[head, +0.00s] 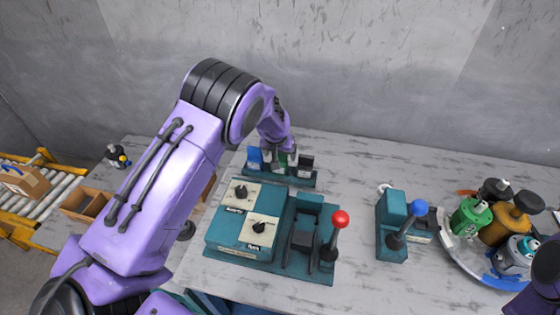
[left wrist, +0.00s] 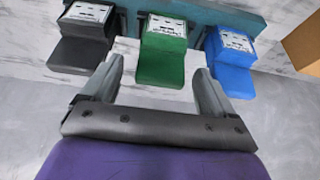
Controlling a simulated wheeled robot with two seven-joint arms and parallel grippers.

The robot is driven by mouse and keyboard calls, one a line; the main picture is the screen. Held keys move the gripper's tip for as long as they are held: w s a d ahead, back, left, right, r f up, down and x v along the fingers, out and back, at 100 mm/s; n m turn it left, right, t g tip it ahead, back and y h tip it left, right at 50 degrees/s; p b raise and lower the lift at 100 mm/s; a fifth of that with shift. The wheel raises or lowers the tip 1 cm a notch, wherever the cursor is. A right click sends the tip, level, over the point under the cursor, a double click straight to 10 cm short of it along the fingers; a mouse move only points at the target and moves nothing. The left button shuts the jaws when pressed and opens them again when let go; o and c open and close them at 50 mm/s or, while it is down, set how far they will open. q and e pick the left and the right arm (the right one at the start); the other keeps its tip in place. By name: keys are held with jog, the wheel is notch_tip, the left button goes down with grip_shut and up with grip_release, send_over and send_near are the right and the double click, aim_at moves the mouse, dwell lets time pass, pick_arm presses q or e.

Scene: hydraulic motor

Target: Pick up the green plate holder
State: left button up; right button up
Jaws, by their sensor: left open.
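The green plate holder (left wrist: 162,52) stands in the middle of a teal rack (left wrist: 205,12), between a black holder (left wrist: 86,38) and a blue holder (left wrist: 231,60). In the head view the rack (head: 300,180) is near the back of the table, and the green holder is mostly hidden by my left gripper (head: 284,158). In the left wrist view my left gripper (left wrist: 155,84) is open, its two fingers pointing at the green holder, one towards each side of it. No grip on it shows. The right gripper is not seen; only a piece of purple arm shows at the lower right.
A teal control box (head: 243,222) with two dials and a red-knobbed lever (head: 338,230) stands in front of the rack. A blue-knobbed lever unit (head: 398,228) is to its right. A round tray (head: 455,258) with motors is at far right. The back right table is clear.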

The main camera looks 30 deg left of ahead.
pick_arm(q)
jog(key=shift+w+a+f, duration=0.1)
jog(key=shift+w+f, duration=0.1)
jog(key=shift+f, duration=0.15)
jog(key=shift+s+r, duration=0.1)
jog(key=c, duration=1.4)
